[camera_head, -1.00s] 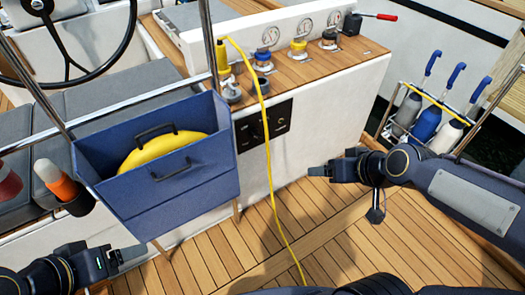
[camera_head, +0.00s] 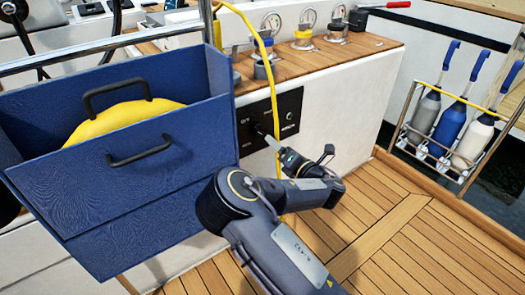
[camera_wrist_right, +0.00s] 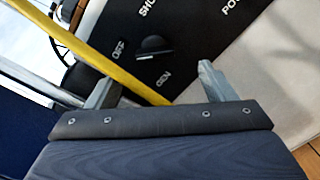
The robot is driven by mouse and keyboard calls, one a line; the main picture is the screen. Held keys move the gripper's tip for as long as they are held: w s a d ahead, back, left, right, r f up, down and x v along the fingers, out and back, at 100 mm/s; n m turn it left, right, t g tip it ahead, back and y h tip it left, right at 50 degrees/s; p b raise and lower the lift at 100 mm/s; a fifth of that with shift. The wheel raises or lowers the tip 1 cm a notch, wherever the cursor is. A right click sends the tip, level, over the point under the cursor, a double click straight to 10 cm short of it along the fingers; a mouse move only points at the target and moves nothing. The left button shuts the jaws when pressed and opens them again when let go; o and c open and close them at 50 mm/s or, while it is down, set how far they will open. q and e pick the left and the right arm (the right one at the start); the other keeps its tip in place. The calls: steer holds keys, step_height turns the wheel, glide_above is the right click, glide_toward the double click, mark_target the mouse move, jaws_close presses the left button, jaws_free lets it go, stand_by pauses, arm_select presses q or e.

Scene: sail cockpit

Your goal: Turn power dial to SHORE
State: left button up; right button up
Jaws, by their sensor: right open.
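The black power panel (camera_head: 288,112) is on the white side of the console. Its dial (camera_wrist_right: 152,46) shows in the right wrist view as a black knob with labels OFF, GEN and a partly cut-off "SHO" around it. A pale mark on the knob lies on the side between OFF and GEN; its exact setting is hard to tell. My right gripper (camera_head: 270,139) is in front of the panel. In the wrist view my right gripper (camera_wrist_right: 160,86) is open and empty, its fingers apart, with the dial ahead between them and not touched. My left gripper is out of view.
A yellow line (camera_head: 275,90) hangs past the panel and crosses between the right fingers in the wrist view. A blue box (camera_head: 140,190) with yellow contents stands close at left. Winches (camera_head: 303,38) sit on the wooden top. A bottle rack (camera_head: 455,178) stands at right.

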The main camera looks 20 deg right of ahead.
mark_target(260, 132)
steer(key=w+a+n+y+b, duration=0.1)
steer(key=w+a+b, duration=0.1)
steer(key=w, duration=0.5)
steer(key=shift+w+a+f, duration=0.15)
steer(key=shift+a, duration=0.75)
steer(key=c, duration=1)
